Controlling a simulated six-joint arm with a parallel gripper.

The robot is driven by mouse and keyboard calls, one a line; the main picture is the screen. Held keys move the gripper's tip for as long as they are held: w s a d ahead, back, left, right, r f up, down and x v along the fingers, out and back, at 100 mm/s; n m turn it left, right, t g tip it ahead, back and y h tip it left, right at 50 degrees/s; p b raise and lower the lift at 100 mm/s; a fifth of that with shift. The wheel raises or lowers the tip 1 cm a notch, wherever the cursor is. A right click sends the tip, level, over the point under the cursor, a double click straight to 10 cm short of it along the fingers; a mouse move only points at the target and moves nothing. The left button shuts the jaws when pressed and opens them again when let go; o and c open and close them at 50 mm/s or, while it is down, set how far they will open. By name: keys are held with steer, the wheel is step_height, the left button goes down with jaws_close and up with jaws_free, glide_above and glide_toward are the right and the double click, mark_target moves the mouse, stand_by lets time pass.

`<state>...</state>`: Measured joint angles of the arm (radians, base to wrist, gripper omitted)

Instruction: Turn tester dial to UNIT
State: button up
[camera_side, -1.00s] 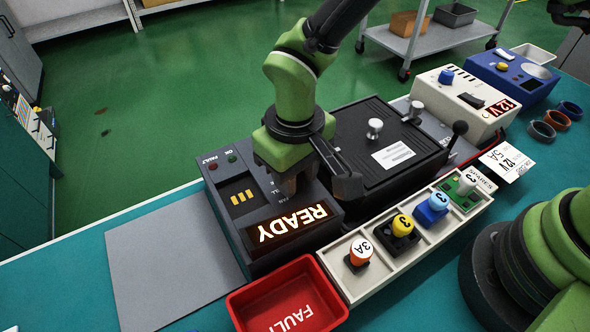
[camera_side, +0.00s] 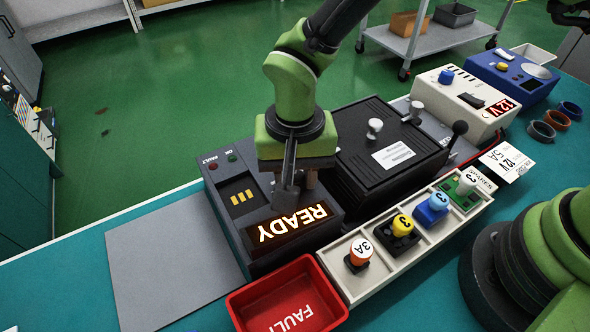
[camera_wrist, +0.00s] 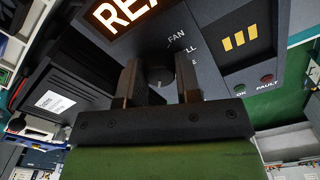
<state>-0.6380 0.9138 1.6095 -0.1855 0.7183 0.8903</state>
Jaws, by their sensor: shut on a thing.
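The tester (camera_side: 221,181) is a dark grey box with a lit READY display (camera_side: 289,223). My gripper (camera_side: 296,194) points down at the tester's top, just behind the display. In the wrist view, my gripper (camera_wrist: 160,76) has one finger on each side of the dark round dial (camera_wrist: 159,74) and is shut on it. Beside the dial, the label FAN and parts of other labels, ending in LL and E, show. The word UNIT cannot be read, and the dial's pointing direction is hidden. In the side view my gripper covers the dial.
A black lidded box (camera_side: 413,162) with a knob stands close to the right of my gripper. A white tray (camera_side: 345,285) of coloured numbered plugs and a red FAULT bin (camera_side: 248,306) lie in front. A flat grey plate (camera_side: 165,265) leaves free room at left.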

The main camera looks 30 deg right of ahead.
mark_target(296, 175)
stand_by(0.4)
steer(key=o, duration=0.6)
steer(key=shift+r, duration=0.1)
step_height(296, 175, up, 10)
steer(key=shift+f, duration=0.1)
steer(key=s+d+r+t+y, duration=0.2)
steer(key=s+d+r+t, duration=0.15)
steer(key=d+r, duration=0.85)
steer(key=s+d+t, duration=0.1)
steer(key=s+d, duration=0.1)
steer(key=s, duration=0.1)
steer(key=s+d+r+t, duration=0.1)
steer(key=s+d, duration=0.1)
steer(key=s, duration=0.2)
steer(key=s+d+r+n+t, duration=0.1)
steer(key=s+d, duration=0.1)
steer(key=s, duration=0.1)
steer(key=shift+s+d+t, duration=0.25)
steer(key=shift+s+t, duration=0.1)
steer(key=shift+s, duration=0.05)
